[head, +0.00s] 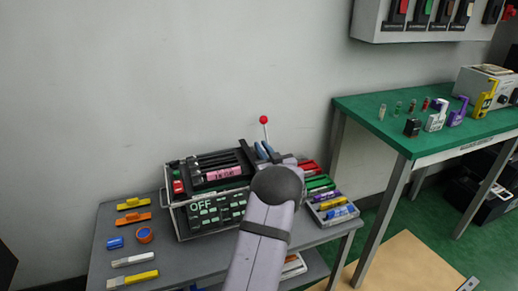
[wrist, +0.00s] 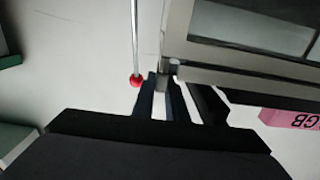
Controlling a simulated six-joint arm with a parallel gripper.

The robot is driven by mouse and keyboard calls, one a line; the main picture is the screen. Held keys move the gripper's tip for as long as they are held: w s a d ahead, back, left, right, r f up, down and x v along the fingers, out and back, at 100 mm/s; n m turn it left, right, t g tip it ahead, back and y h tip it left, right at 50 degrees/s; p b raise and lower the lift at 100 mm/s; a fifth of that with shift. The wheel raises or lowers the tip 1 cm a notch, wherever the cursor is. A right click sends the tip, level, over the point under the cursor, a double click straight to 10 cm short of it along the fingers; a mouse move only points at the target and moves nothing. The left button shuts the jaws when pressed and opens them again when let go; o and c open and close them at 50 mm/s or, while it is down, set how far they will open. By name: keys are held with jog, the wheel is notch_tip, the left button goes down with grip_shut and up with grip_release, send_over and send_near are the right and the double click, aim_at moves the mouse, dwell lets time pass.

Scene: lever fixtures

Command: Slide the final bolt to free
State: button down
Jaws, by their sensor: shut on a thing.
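The lever fixture is a wide box (head: 187,217) with a metal frame, an OFF panel and dark slotted rails on top. My gripper (wrist: 161,84) is at its back right part; its two dark blue fingers also show in the head view (head: 264,151), partly behind my arm. In the wrist view the fingers are closed around a small grey piece (wrist: 162,73), which looks like the bolt's end. A red ball (wrist: 136,80) on a thin rod is just left of the fingers; it stands upright in the head view (head: 264,120). My arm hides the fixture's right side.
A pink label (head: 219,174) lies across the fixture's top. Orange, yellow and blue parts lie on the grey table (head: 175,270) at left. A grey tray (head: 332,215) with coloured parts is at right. A green table (head: 400,145) with locks stands further right.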

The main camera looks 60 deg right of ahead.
aim_at(265, 151)
jog(key=c, duration=2)
grip_release()
jog(key=shift+s+d, duration=0.2)
jog(key=shift+s, duration=0.05)
jog(key=shift+c, duration=0.2)
jog(key=shift+a, duration=0.1)
jog(key=shift+v, duration=3.55)
jog(key=shift+r, duration=0.2)
